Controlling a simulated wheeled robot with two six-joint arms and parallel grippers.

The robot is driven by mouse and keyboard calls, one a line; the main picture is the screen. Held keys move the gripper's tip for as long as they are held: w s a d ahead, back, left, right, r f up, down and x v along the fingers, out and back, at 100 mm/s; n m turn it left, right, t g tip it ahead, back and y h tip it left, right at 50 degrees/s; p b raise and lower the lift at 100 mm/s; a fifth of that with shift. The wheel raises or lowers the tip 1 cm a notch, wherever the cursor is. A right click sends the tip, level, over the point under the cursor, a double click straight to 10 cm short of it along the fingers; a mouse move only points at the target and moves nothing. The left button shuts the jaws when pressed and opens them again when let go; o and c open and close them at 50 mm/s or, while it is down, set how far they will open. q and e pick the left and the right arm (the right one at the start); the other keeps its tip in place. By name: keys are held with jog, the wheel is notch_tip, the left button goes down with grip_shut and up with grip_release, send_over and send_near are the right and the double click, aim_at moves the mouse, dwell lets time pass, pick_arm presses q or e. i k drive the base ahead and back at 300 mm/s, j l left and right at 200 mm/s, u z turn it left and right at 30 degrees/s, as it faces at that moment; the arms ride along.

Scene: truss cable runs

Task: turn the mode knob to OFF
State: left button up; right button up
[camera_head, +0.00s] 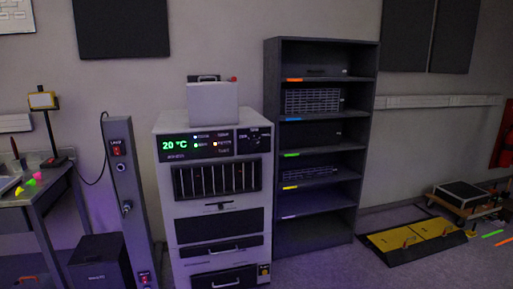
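A pale cabinet (218,210) stands left of centre in the head view. Its dark top panel shows a green "20 °C" readout (174,145) and several small lit indicators. A round dark dial that looks like the mode knob (254,140) sits at the right end of this panel, with small markings around it. Its pointer is too small to read, so I cannot tell its setting. Neither of my grippers is in view.
A grey post (127,200) with red switches stands just left of the cabinet. A dark shelf unit (315,215) stands close on its right. A table (38,195) is at the far left. Yellow-topped floor covers (415,238) lie at the right. Some floor is clear in front of the shelf.

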aim_at(255, 143)
jog(key=i+j+z, duration=0.1)
jog(key=i, duration=0.3)
jog(key=i+j+z, duration=0.1)
jog(key=i, duration=0.3)
jog(key=j, duration=0.1)
